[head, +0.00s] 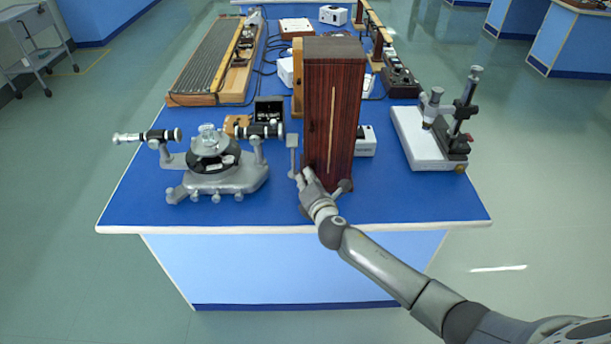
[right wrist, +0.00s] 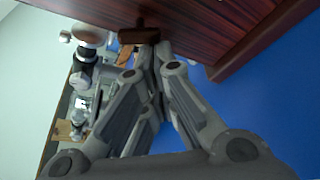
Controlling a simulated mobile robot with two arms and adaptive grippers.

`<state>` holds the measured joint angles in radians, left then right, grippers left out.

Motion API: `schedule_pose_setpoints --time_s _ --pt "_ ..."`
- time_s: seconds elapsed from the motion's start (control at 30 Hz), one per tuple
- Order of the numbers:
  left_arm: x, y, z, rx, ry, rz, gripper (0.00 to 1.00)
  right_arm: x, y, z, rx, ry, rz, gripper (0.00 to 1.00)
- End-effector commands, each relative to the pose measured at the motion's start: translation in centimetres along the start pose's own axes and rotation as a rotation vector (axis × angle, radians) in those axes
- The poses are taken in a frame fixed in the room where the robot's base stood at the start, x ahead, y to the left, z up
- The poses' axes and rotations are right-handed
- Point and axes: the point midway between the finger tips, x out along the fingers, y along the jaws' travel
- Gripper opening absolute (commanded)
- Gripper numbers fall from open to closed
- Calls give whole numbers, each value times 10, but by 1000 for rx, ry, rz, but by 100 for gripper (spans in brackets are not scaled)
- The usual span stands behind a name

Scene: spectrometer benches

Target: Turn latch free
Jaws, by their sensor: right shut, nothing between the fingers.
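A tall dark-red wooden case (head: 345,110) with a pale vertical strip on its front stands upright near the front edge of the blue bench. My right gripper (head: 303,177) is at the lower left of the case front, its fingers shut and empty. In the right wrist view the shut fingertips (right wrist: 154,48) are at a small brown piece (right wrist: 140,36) on the case, which looks like the latch. I cannot tell whether they touch it. In the head view the latch is not distinguishable beside my gripper. My left gripper is not in view.
A spectrometer (head: 215,165) stands left on the bench (head: 420,205). A small grey plate on a post (head: 292,150) is just left of the case. A microscope-like stand (head: 430,150) is at right. A ribbed board (head: 205,65) and several small devices lie behind. The front right is clear.

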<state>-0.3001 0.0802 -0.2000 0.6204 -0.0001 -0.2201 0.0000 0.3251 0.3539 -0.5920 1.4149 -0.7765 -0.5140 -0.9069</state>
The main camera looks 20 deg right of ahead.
Motion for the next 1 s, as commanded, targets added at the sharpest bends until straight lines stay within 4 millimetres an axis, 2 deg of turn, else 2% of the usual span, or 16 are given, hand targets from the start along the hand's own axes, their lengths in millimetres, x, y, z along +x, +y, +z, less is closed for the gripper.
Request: schedule_pose_setpoints --time_s 1.0 --pt "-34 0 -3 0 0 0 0 -1 -5 4 -226 -1 -79 0"
